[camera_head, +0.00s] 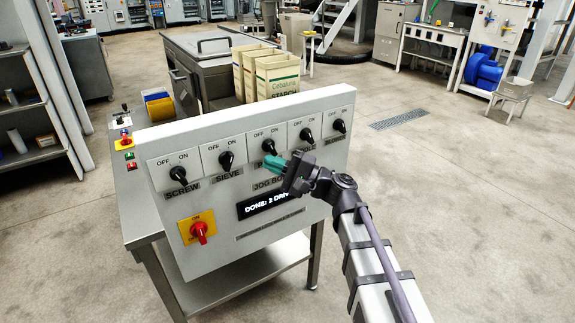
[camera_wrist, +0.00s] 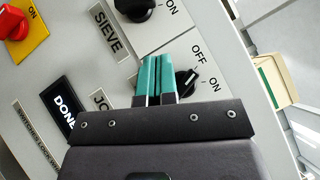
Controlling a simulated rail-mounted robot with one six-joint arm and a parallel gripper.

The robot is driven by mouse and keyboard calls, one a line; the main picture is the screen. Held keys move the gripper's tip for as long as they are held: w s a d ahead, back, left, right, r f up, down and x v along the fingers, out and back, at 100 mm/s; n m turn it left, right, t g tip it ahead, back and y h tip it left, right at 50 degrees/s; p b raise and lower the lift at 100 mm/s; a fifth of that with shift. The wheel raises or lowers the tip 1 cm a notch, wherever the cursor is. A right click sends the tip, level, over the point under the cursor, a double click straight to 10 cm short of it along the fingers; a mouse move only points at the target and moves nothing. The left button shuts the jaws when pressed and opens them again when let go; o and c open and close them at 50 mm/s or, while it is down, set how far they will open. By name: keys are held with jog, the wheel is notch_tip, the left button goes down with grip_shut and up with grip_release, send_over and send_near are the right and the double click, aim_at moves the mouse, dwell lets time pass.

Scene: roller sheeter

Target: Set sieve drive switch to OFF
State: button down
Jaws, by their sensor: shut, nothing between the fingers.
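The sieve drive switch (camera_head: 226,160) is a black rotary knob, second from the left on the grey panel, under OFF and ON marks and above a SIEVE label (camera_head: 229,174). Its white mark seems to lean toward ON, but it is small. In the wrist view the sieve knob (camera_wrist: 134,8) is cut by the top edge, beside its label (camera_wrist: 110,30). My gripper (camera_head: 268,164) has green fingers, shut and empty. It is in front of the third knob, right of the sieve knob and apart from it. In the wrist view the fingers (camera_wrist: 156,72) partly cover the third knob (camera_wrist: 187,82).
Other black knobs, SCREW (camera_head: 178,174) at left and two more (camera_head: 307,135) at right, share the panel (camera_head: 215,205). A red switch on yellow (camera_head: 198,230) and a display reading "DONE: 2 DRIV..." (camera_head: 262,204) sit below. Cartons (camera_head: 275,75) stand behind the panel.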

aim_at(233, 153)
jog(key=a, duration=0.2)
jog(key=s+a+r+p, duration=0.1)
jog(key=a, duration=0.1)
jog(key=a+r+p, duration=0.1)
jog(key=a, duration=0.1)
jog(key=shift+s+r, duration=0.15)
jog(key=shift+s, duration=0.1)
